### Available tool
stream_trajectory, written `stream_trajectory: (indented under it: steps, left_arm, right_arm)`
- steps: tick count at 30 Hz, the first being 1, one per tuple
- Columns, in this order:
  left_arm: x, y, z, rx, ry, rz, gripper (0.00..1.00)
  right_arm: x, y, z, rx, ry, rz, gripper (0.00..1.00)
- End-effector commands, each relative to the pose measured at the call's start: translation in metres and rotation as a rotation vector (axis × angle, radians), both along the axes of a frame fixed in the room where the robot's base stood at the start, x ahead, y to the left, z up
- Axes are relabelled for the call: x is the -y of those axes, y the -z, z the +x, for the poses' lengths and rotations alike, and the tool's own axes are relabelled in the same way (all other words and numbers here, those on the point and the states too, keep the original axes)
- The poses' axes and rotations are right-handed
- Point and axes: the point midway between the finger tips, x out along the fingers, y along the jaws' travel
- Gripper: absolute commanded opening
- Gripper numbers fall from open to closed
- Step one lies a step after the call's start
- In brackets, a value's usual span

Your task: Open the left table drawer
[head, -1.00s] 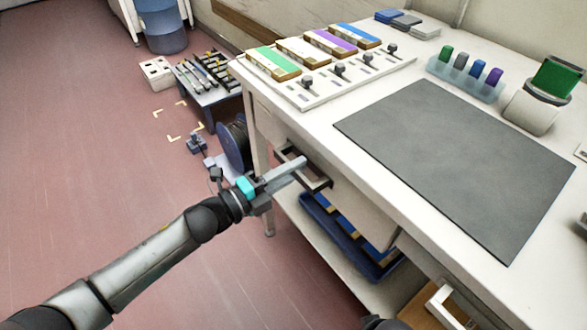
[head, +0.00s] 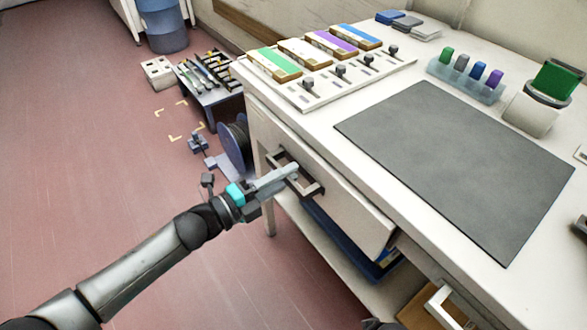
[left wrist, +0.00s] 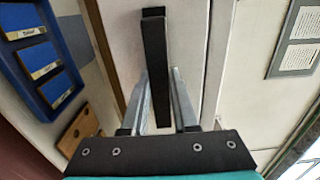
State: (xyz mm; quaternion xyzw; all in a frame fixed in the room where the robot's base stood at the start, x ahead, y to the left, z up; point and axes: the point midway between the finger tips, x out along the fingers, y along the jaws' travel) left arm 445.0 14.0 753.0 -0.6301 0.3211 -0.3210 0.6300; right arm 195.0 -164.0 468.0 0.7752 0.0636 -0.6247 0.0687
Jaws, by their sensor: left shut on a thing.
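The left table drawer (head: 345,205) is the white front under the near edge of the white table. It stands a little way out, with a dark gap at its right end. Its dark bar handle (head: 313,189) also shows upright in the left wrist view (left wrist: 154,50). My left gripper (head: 288,171) is shut on this handle, its pale fingers on either side of the bar in the left wrist view (left wrist: 160,85). The fingers hide part of the handle.
A dark mat (head: 455,165) covers much of the tabletop. A white handle (head: 440,303) is at lower right. A blue tray (head: 340,240) lies on the shelf below the drawer. A dark spool (head: 235,145) stands by the table leg. The floor at left is clear.

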Motion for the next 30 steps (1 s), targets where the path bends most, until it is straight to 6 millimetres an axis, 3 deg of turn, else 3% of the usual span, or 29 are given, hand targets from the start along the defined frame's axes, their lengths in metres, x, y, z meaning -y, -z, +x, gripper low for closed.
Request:
stream_trajectory:
  steps: [18, 24, 30]
  left_arm:
    - [-0.124, 0.000, -0.091, -0.005, -0.001, 0.004, 0.00]
    - [-0.152, 0.000, -0.111, -0.004, -0.001, 0.002, 0.00]
    - [-0.168, 0.000, -0.122, -0.002, 0.000, 0.001, 0.00]
  right_arm:
    - [0.027, 0.044, -0.030, -0.004, -0.005, -0.029, 0.68]
    - [0.032, 0.050, -0.037, -0.004, -0.006, -0.033, 0.68]
    - [0.035, 0.054, -0.042, -0.005, -0.005, -0.036, 0.68]
